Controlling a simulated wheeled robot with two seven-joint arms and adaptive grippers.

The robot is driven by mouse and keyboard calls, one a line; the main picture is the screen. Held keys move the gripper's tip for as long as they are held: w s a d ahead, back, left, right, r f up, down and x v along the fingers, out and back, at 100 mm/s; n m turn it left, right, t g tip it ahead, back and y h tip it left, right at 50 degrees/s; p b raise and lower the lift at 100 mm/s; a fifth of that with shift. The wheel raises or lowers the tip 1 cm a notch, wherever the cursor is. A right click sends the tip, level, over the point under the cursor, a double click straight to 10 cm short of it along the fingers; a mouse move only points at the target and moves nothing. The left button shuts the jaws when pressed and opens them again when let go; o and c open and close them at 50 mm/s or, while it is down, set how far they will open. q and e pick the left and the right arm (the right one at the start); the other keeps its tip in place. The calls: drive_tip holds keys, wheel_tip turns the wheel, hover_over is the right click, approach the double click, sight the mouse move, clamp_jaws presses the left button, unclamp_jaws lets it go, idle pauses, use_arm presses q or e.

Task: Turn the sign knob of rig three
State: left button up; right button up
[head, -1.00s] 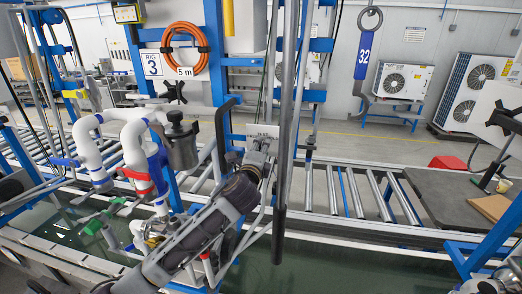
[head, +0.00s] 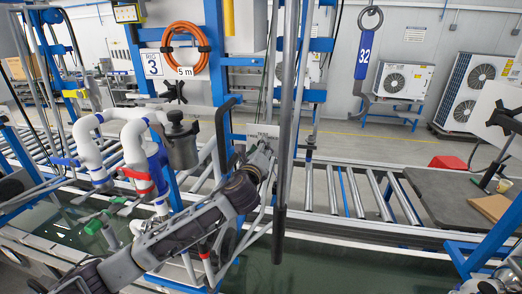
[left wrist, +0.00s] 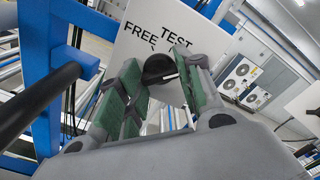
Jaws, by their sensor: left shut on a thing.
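The sign plate (head: 262,130) of rig three stands at the blue frame in the middle of the head view, mostly behind my left gripper (head: 264,152). In the left wrist view the white plate (left wrist: 195,25) shows the words FREE and TEST. The black sign knob (left wrist: 158,68) sits in front of it, between the green-padded fingers of my left gripper (left wrist: 160,95), which are shut on it. The arrow mark on the plate is partly hidden by the knob. My right gripper is not in view.
A grey vertical pole (head: 290,100) stands just right of my left gripper. White pipes (head: 135,150) and a metal canister (head: 181,147) are to its left. A roller conveyor (head: 345,192) runs behind.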

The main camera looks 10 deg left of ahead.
use_arm(q)
drive_tip(key=shift+f, duration=0.15)
drive_tip(key=o, duration=1)
drive_tip(key=shift+s, duration=0.1)
drive_tip(key=shift+s, duration=5.9)
